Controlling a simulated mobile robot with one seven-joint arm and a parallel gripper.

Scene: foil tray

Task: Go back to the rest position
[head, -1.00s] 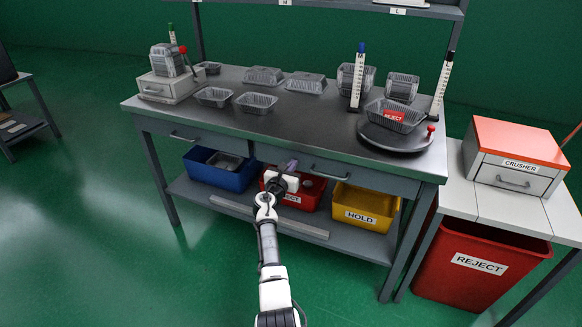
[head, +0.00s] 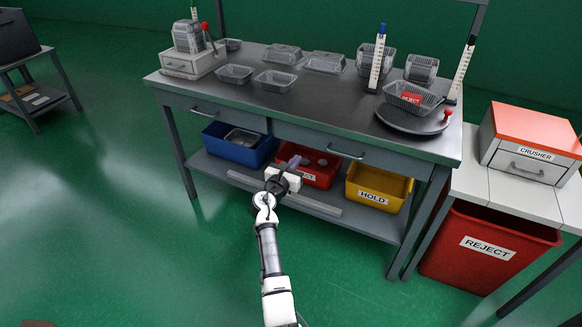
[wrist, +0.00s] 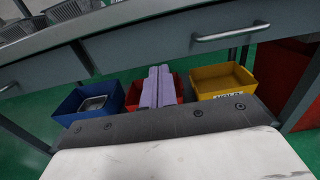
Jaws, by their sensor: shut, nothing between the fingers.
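My gripper (head: 294,162) is shut and empty in front of the workbench, just below its drawer front and before the red bin on the lower shelf. In the wrist view its two purple fingers (wrist: 158,88) lie side by side with nothing between them. My arm reaches up from the bottom of the head view. The workbench (head: 330,112) carries several clear foil trays, one of them a tray with a red REJECT label (head: 411,97) on the round dark turntable (head: 400,120). My gripper touches none of these trays.
On the lower shelf stand a blue bin (head: 228,150), a red bin (head: 322,178) and a yellow HOLD bin (head: 379,190). A crusher (head: 529,146) sits on the right side table above a large red REJECT bin (head: 480,262). Green floor lies open at left.

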